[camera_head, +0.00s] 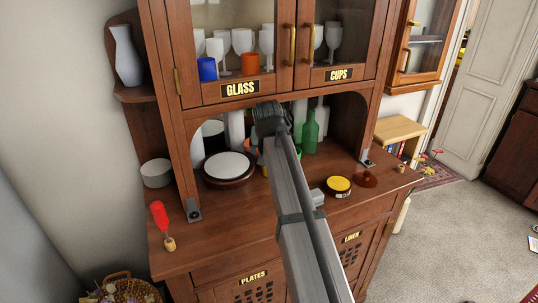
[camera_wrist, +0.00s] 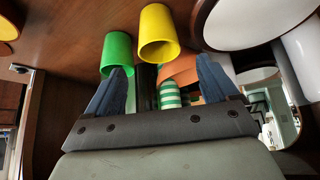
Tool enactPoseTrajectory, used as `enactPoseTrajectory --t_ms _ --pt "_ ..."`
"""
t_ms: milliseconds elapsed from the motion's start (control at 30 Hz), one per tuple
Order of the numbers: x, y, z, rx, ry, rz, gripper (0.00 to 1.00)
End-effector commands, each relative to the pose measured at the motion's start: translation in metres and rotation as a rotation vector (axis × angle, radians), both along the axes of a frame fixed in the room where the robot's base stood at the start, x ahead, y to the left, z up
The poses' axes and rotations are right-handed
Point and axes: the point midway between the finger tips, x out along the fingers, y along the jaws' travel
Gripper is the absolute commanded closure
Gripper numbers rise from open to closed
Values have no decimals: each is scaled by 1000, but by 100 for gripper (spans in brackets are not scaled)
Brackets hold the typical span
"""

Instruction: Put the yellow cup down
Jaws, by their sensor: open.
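In the wrist view, which looks upside down, the yellow cup (camera_wrist: 158,32) stands on the wooden counter (camera_wrist: 75,25), its mouth facing away from the counter. The green cup (camera_wrist: 116,50) stands close beside it. My gripper (camera_wrist: 162,66) is open, with its two blue-grey fingers spread and nothing held between them. The yellow cup lies beyond the fingertips and appears clear of them. In the head view, my gripper (camera_head: 270,118) is at the cabinet's alcove, and my arm hides most of the cups behind it.
An orange object (camera_wrist: 181,70) and a green-striped one (camera_wrist: 170,96) are behind the cups. A plate stack (camera_head: 227,166) is left of my arm, a green bottle (camera_head: 310,132) right. A yellow-topped tin (camera_head: 338,184) stands at the front right. The front-left counter is mostly clear.

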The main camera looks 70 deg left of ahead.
Motion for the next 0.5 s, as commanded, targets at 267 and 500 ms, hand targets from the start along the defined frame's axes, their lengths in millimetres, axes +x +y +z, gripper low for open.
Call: enactPoseTrajectory --t_ms 267,500 --pt "-9 -19 32 1 0 0 13" --pt "-12 -24 40 0 0 0 13"
